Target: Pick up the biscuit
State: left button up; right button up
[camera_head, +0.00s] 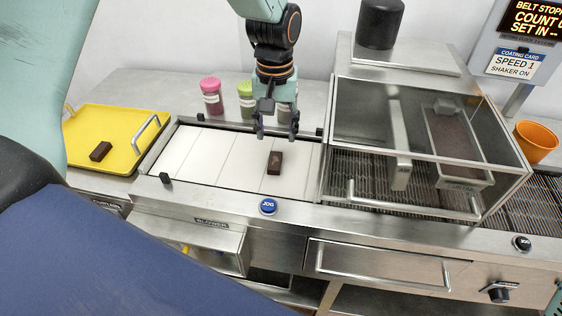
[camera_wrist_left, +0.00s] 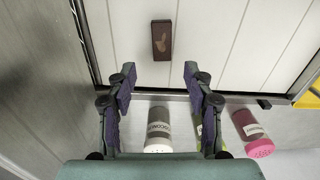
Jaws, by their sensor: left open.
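A dark brown rectangular biscuit (camera_head: 274,163) with a lighter mark on top lies on the white slatted belt, left of the clear-sided machine. My left gripper (camera_head: 277,134) points down, open and empty, just behind the biscuit in the head view. In the left wrist view the biscuit (camera_wrist_left: 161,40) lies beyond the two spread fingertips (camera_wrist_left: 159,76), roughly centred between them and apart from both. Another dark brown piece (camera_head: 100,151) lies on the yellow tray at the left.
The clear-sided coating machine (camera_head: 433,121) stands close to the right of the biscuit. Jars with a pink lid (camera_head: 211,84) and a green lid (camera_head: 245,88) stand behind the belt (camera_head: 205,160). The yellow tray (camera_head: 125,120) has a raised handle. The belt left of the biscuit is clear.

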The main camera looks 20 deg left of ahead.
aim_at(275, 160)
pick_arm(q)
jog(key=shift+s, duration=0.3)
jog(key=shift+s+d+f, duration=0.15)
jog(key=shift+d+f, duration=0.1)
jog(key=f, duration=0.4)
jog(key=a+f, duration=0.1)
jog(key=f, duration=0.1)
jog(key=shift+w, duration=0.2)
jog(key=shift+f, duration=0.3)
jog(key=shift+s+d+f, duration=0.1)
jog(key=shift+d+f, duration=0.05)
jog(key=shift+d, duration=0.25)
jog(key=shift+a+f, duration=0.15)
jog(key=shift+a, duration=0.15)
jog(key=c, duration=0.3)
jog(key=shift+c, duration=0.8)
jog(key=shift+d+r, duration=0.2)
jog(key=shift+d, duration=0.05)
jog(key=c, duration=0.4)
jog(key=shift+a+f, duration=0.1)
